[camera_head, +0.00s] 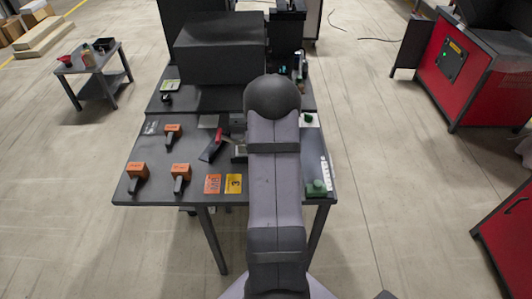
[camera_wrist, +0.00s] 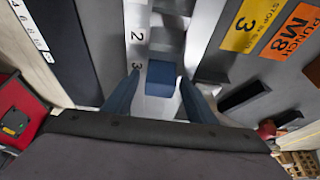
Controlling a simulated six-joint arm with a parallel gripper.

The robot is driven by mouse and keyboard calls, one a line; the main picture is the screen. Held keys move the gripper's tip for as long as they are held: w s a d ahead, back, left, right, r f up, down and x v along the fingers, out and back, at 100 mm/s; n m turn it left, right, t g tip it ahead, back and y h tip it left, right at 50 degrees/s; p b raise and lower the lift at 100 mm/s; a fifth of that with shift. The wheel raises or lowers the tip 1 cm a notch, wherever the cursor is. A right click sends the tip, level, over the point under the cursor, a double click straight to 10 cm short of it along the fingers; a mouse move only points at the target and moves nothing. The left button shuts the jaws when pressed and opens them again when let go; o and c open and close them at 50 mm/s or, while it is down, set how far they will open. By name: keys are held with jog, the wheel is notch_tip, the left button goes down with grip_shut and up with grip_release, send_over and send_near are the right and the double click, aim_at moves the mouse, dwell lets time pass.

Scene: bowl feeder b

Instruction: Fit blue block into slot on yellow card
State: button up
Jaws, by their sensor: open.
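A pale strip (camera_wrist: 137,50) carries the numbers 2 and 3. The blue block (camera_wrist: 161,74) is beside the number 3, and I cannot tell how deep it sits in the slot there. My gripper (camera_wrist: 160,80) is open, with one finger on each side of the block and small gaps visible. In the head view my arm hides the gripper and the block.
An orange card (camera_wrist: 293,35) reads "PUNCH M8" beside the yellow one. Several orange-topped tools (camera_head: 181,174) stand on the left of the table (camera_head: 150,195). A red-and-dark item (camera_head: 211,147) lies left of my arm. A green block (camera_head: 316,188) is at the right front.

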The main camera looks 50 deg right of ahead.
jog(key=shift+r, duration=0.1)
jog(key=shift+r, duration=0.15)
jog(key=b+v, duration=0.2)
jog(key=v, duration=1)
jog(key=a+f+n+y, duration=0.15)
jog(key=a+n, duration=0.25)
jog(key=a, duration=1.4)
jog(key=s+a+f+n+g+y, duration=0.1)
jog(key=s+a+n, duration=0.4)
jog(key=s+a, duration=0.8)
jog(key=a+f+g, duration=0.1)
jog(key=a+g, duration=0.1)
jog(key=shift+a+y, duration=0.35)
jog(key=shift+a, duration=0.05)
